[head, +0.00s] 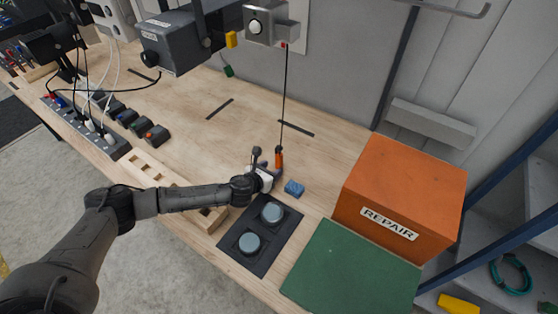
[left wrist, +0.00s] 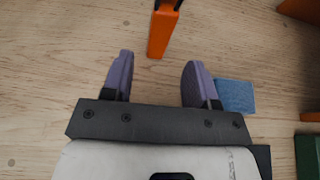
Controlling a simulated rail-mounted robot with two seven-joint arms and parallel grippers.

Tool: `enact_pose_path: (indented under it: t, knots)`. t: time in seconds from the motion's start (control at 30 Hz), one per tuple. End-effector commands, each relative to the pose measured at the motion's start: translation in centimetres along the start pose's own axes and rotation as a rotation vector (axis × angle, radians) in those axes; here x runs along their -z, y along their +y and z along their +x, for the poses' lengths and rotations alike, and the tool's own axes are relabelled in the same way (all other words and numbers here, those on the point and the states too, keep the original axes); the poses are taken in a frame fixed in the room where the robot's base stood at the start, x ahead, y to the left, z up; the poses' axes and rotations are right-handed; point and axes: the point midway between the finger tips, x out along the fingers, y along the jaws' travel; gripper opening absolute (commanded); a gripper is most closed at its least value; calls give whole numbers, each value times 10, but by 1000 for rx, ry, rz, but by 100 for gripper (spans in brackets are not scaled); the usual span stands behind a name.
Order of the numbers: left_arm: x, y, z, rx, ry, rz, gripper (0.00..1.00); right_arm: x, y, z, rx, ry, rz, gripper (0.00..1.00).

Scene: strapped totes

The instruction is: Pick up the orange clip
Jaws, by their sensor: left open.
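The orange clip (head: 279,158) is a narrow upright orange piece at the lower end of a thin dark cord (head: 284,100). In the left wrist view the clip (left wrist: 163,32) shows at the top centre, with a dark upper part cut off by the edge. My left gripper (head: 267,161) is open, with purple-grey fingers. In the left wrist view the clip is just beyond the gap between the fingertips (left wrist: 158,62), roughly centred, and nothing is held. I cannot tell whether the clip touches the table. My right gripper is not in view.
A blue block (head: 294,188) lies right of the gripper, close to the right finger in the wrist view (left wrist: 235,96). A dark pad with two round grey discs (head: 259,235), a green mat (head: 350,272) and an orange REPAIR box (head: 400,190) are nearby.

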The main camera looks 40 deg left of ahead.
Motion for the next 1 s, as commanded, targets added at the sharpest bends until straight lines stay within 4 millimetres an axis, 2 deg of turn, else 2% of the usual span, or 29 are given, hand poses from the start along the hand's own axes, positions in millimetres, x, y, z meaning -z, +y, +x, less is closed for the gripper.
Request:
enact_pose_path:
  t: [0.17,0.53,0.9,1.0]
  knots:
    - [1,0,8,-1,0,-1,53,-1,1,2,-2,0,-2,57]
    - [3,2,50,-1,1,-2,53,-3,-1,11,2,1,3,57]
    - [3,2,55,1,1,0,53,-3,-3,11,7,2,9,57]
    - [3,2,55,0,1,-1,44,-3,-3,11,7,2,9,57]
